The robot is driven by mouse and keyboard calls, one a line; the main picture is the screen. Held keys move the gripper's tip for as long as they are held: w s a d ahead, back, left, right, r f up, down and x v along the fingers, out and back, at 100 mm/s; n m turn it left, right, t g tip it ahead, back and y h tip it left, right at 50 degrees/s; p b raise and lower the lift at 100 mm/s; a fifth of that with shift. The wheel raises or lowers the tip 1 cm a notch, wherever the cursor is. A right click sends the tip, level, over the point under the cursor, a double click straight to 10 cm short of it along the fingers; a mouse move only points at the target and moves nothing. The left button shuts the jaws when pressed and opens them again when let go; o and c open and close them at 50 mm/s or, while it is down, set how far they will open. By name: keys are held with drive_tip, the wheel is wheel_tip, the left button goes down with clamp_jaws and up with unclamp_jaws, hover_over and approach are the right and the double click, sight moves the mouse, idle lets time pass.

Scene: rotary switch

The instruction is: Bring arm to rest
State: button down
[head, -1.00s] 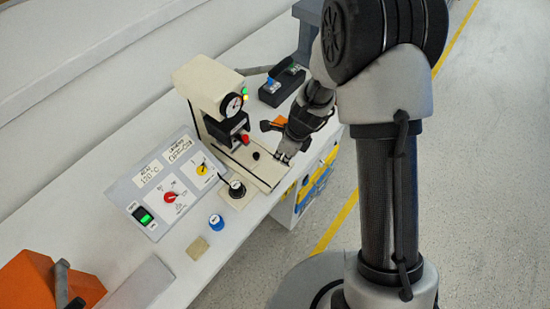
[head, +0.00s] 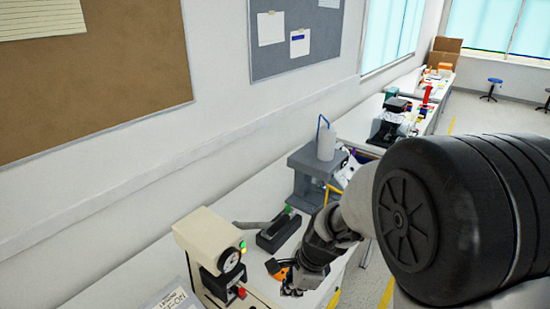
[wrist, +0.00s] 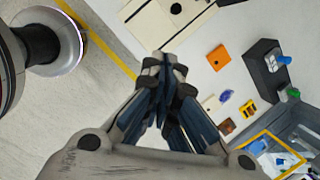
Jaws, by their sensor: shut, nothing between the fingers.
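My gripper (head: 291,289) hangs over the white bench near its front edge, fingers pointing down. In the wrist view my gripper (wrist: 164,62) has its fingers together with nothing between them. The beige press-like machine (head: 210,248) with a round gauge stands to its left in the head view, apart from it. My dark arm joint fills the right of the head view and hides part of the bench. The switch panel (head: 176,299) shows only as a sliver at the bottom edge, so its knobs are out of view.
A dark box with a lever (head: 277,233) and a grey stand (head: 310,178) stand behind my gripper. An orange square (wrist: 219,57), small parts and a yellow-rimmed bin (wrist: 272,143) show in the wrist view. The floor (wrist: 65,110) at left is largely clear.

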drive_tip(key=s+d+r+n+t, duration=0.2)
drive_tip(key=s+d+r+n, duration=0.2)
drive_tip(key=s+r+n, duration=0.7)
drive_tip(key=s+d+r+n+h, duration=0.1)
drive_tip(key=s+d+r+n, duration=0.2)
drive_tip(key=s, duration=0.1)
drive_tip(key=s+d+r+n+t+h+b, duration=0.1)
drive_tip(key=s+d+r+n, duration=0.2)
drive_tip(key=s, duration=0.2)
drive_tip(key=shift+s+n+h, duration=0.3)
drive_tip(key=shift+n+h, duration=0.1)
